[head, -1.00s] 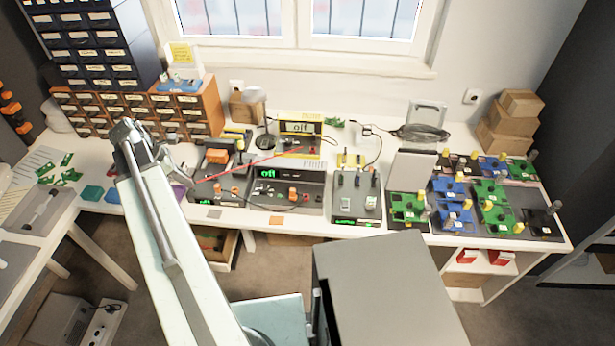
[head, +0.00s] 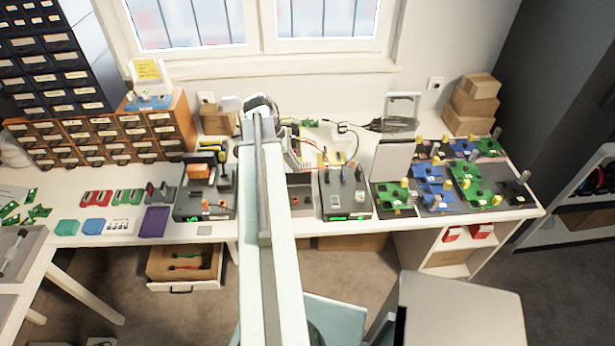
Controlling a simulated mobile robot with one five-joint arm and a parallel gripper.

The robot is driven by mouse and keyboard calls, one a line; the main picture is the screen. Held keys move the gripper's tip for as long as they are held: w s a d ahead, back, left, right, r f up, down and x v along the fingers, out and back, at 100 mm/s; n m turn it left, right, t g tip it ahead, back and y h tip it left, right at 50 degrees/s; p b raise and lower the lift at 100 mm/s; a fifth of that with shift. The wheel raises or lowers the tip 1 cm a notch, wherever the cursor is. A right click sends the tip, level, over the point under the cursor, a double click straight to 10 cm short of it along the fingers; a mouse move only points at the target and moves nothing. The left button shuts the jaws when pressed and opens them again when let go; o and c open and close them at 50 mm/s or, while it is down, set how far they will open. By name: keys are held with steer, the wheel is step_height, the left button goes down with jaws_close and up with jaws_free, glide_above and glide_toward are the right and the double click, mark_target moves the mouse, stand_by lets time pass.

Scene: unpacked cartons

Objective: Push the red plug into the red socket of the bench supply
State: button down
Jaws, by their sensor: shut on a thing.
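My arm reaches up the middle of the head view to the bench. My gripper (head: 292,156) is at its far end, mostly hidden behind the arm and small in the picture. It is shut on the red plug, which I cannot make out. A thin red lead (head: 318,150) shows just right of the gripper. The bench supply (head: 300,197) is a dark unit below the gripper. My arm covers most of it, including its display. I cannot make out its red socket, or whether the plug touches it.
A dark instrument (head: 205,190) stands left of my arm and another (head: 345,192) to the right. Circuit boards (head: 435,192) fill the right side. A tilted grey panel (head: 392,160) stands behind them. An open drawer (head: 188,264) hangs below the bench's front edge.

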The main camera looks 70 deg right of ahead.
steer(key=shift+s+a+r, duration=0.1)
steer(key=shift+a+r, duration=0.1)
steer(key=shift+a, duration=0.1)
steer(key=f+b, duration=0.8)
steer(key=f, duration=0.1)
steer(key=w+f+b, duration=0.1)
steer(key=f+b, duration=0.3)
steer(key=b, duration=0.1)
steer(key=shift+d+f, duration=0.1)
steer(key=shift+f, duration=0.15)
steer(key=shift+s+r, duration=0.1)
steer(key=shift+s, duration=0.05)
steer(key=shift+f, duration=0.2)
stand_by(0.9)
steer(key=shift+f+b, duration=0.25)
steer(key=shift+b, duration=0.2)
steer(key=shift+f+b, duration=0.3)
stand_by(0.5)
